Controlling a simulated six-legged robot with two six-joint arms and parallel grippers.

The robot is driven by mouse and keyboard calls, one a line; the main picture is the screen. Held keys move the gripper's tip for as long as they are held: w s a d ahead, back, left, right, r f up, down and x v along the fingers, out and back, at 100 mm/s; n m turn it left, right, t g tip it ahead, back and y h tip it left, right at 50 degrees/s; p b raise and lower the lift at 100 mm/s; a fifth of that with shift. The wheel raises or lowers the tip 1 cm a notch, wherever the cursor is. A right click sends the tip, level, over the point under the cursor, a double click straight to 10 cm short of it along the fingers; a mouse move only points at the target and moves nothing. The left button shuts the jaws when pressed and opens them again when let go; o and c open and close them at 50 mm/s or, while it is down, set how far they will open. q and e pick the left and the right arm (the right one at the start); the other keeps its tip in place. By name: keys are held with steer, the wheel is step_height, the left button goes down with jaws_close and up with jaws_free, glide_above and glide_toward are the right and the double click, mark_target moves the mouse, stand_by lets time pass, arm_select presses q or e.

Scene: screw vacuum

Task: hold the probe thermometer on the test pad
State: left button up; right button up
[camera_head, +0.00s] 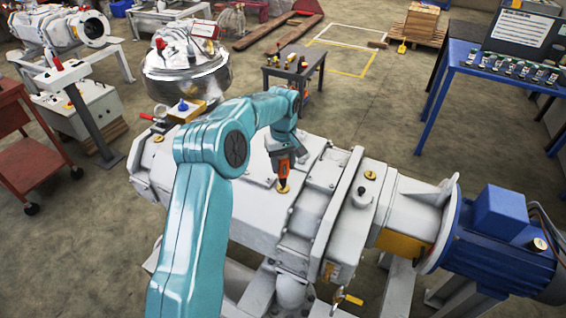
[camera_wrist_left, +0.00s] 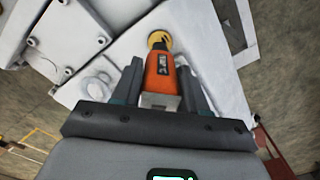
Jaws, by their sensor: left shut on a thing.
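The probe thermometer (camera_head: 283,170) is orange and dark, and points down at a round brass test pad (camera_head: 283,188) on top of the white pump housing. My left gripper (camera_head: 280,151) is shut on the thermometer's body. In the left wrist view, the orange thermometer (camera_wrist_left: 160,70) sits between the two dark fingers of my left gripper (camera_wrist_left: 160,84). The brass pad (camera_wrist_left: 158,38) shows just beyond its far end. The tip appears at the pad, but I cannot tell whether it touches. My right gripper is not in view.
The white pump housing (camera_head: 240,205) carries another brass disc (camera_head: 370,175) and a grey knob (camera_head: 361,198). A blue motor (camera_head: 495,250) is at the right. A polished metal dome (camera_head: 187,75) and a small dark table (camera_head: 294,68) stand behind. A red cart (camera_head: 30,160) is at the left.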

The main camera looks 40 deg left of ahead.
mark_target(283, 157)
arm_select(q)
steer(key=shift+s+f, duration=0.1)
steer(key=shift+f, duration=0.4)
stand_by(1.0)
steer(key=shift+r+p, duration=0.5)
steer(key=shift+r, duration=0.35)
step_height(283, 157, up, 2)
steer(key=shift+r+p, duration=0.25)
steer(key=shift+p, duration=0.6)
step_height(283, 157, up, 2)
steer(key=shift+r+p, duration=0.1)
steer(key=shift+p, duration=0.75)
steer(key=shift+r+p, duration=0.35)
steer(key=shift+r, duration=0.1)
steer(key=shift+f, duration=0.1)
